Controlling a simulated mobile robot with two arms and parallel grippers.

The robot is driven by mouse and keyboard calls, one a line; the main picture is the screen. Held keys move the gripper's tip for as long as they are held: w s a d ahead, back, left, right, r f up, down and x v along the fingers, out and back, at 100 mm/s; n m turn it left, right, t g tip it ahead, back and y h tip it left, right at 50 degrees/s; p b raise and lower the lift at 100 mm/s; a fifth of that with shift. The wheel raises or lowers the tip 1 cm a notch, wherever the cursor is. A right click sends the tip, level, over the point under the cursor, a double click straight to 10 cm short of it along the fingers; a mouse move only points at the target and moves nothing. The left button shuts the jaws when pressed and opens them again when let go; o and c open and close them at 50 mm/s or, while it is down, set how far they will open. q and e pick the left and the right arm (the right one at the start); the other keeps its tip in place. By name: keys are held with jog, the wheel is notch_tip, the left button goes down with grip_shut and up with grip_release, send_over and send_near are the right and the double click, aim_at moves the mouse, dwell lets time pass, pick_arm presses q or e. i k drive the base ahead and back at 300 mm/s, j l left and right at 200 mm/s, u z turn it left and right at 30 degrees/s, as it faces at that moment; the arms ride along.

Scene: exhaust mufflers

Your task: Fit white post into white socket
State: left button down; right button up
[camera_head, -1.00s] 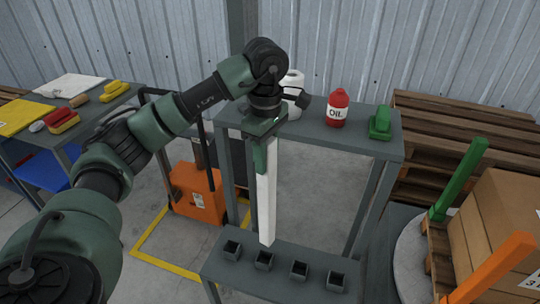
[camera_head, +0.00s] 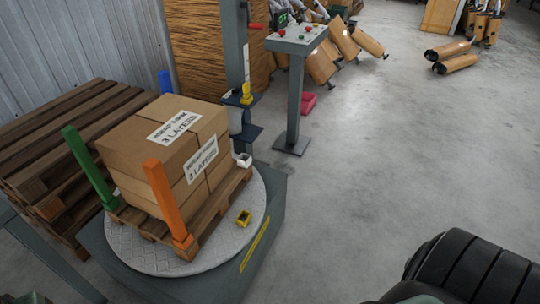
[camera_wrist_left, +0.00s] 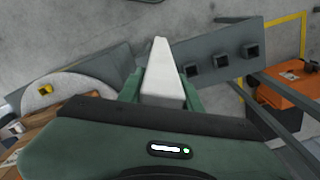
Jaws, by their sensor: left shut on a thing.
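The white post (camera_wrist_left: 163,75) is in the left wrist view, extending away from my left gripper (camera_wrist_left: 163,95), which is shut on it. Its far end is free and hangs over the floor and the grey rack. The white socket (camera_head: 243,159) is a small square cup at the pallet's far right corner on the round turntable in the head view. The post and my left gripper are apart from the socket and outside the head view. My right gripper is not in view.
Boxes (camera_head: 165,140) sit on a pallet between upright green (camera_head: 90,170), orange (camera_head: 167,203) and blue (camera_head: 165,82) posts. A yellow socket (camera_head: 243,217) is empty at the near right. A mast (camera_head: 235,55) and control pedestal (camera_head: 295,90) stand behind.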

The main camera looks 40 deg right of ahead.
aim_at(190, 137)
jog(key=i+l+z, duration=0.25)
jog(key=l+z, duration=0.15)
jog(key=i+l+z, duration=0.25)
jog(key=z, duration=0.15)
jog(key=i+l+z, duration=0.3)
jog(key=z, duration=0.15)
